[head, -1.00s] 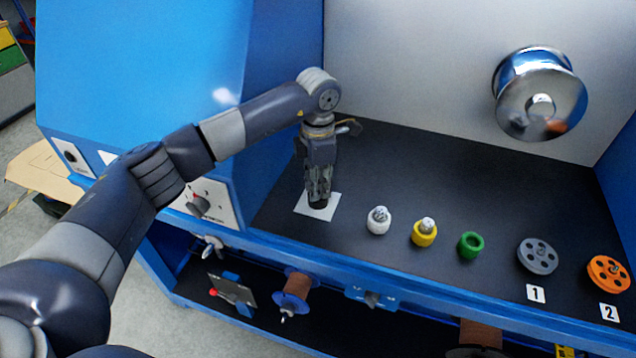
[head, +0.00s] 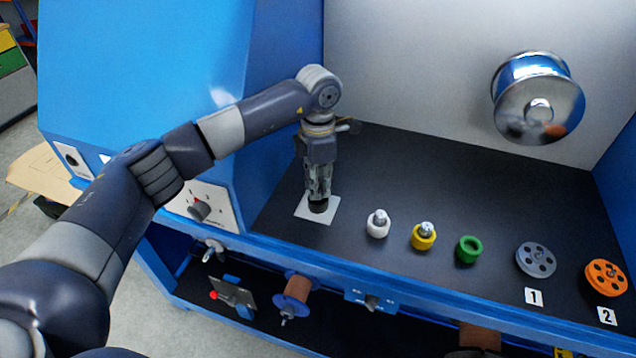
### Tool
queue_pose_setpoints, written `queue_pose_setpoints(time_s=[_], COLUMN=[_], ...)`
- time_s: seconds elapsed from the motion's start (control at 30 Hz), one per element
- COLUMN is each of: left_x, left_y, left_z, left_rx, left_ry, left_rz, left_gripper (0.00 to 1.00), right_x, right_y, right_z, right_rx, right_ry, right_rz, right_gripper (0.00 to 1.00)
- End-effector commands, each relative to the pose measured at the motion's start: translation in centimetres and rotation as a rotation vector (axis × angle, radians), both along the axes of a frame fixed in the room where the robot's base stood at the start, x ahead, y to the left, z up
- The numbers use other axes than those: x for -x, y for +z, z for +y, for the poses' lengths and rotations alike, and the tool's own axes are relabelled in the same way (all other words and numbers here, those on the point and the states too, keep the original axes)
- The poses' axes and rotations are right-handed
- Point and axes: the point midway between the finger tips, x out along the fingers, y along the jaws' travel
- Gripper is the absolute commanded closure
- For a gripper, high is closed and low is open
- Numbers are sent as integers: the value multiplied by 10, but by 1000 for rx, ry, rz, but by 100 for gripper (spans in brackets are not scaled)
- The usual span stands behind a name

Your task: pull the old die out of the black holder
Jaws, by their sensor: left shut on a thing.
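The black holder (head: 318,206) stands on a white square plate (head: 328,216) at the left of the black shelf. My left gripper (head: 318,196) points straight down over the holder, its fingertips at the holder's top. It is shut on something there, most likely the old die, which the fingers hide. I cannot tell whether the die is still seated in the holder. My right gripper is not in view.
In a row to the right stand a white holder (head: 378,230) and a yellow holder (head: 423,240) with metal pieces, an empty green holder (head: 469,249), a grey pulley (head: 536,260) and an orange pulley (head: 606,278). A chrome drum (head: 540,100) is on the back wall.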

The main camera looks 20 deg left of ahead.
Motion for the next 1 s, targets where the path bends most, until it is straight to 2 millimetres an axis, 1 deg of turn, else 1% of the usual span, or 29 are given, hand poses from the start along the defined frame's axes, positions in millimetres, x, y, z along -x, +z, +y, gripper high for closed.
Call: queue_pose_setpoints(time_s=[0.6,1.0], left_x=[0,0], left_y=[14,15], left_z=[0,0], left_rx=[1,1], left_ry=[0,0], left_rz=[-1,-1], left_gripper=[100,100], right_x=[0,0], right_y=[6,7], right_z=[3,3], right_rx=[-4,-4], right_ry=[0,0], right_rz=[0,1], right_gripper=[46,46])
